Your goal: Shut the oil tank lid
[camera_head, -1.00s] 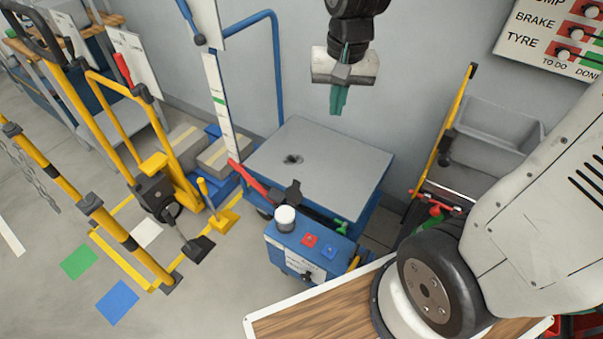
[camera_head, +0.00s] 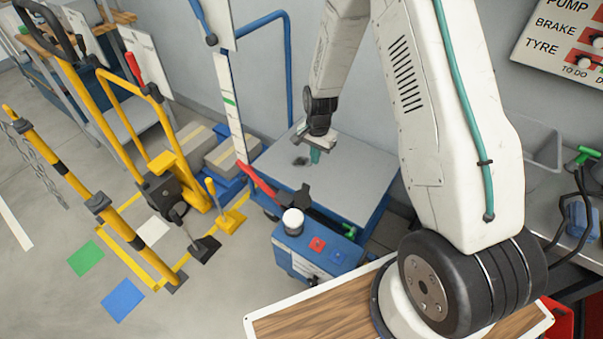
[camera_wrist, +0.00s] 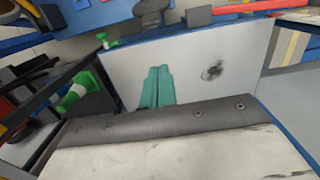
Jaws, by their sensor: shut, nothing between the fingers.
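A blue power unit (camera_head: 338,262) stands in front of the lift table, with a red and a blue button on it. A white-topped round filler (camera_head: 293,222) rises at its left end; it looks like the oil tank opening. A black part (camera_head: 298,198) stands just behind it; I cannot tell whether this is the lid. My gripper (camera_head: 314,156), with teal fingers, is shut and empty above the grey lift table top (camera_head: 352,190), behind the power unit. The fingers show together in the wrist view (camera_wrist: 157,88). The black part seems to show at that view's top edge (camera_wrist: 152,8).
A red lever (camera_head: 257,180) and a green handle (camera_head: 349,231) lie between the table and the power unit. The table top has a dark round mark (camera_wrist: 213,71). Yellow rails and a yellow pedal (camera_head: 231,220) stand left. A wood-topped board (camera_head: 310,318) is in front.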

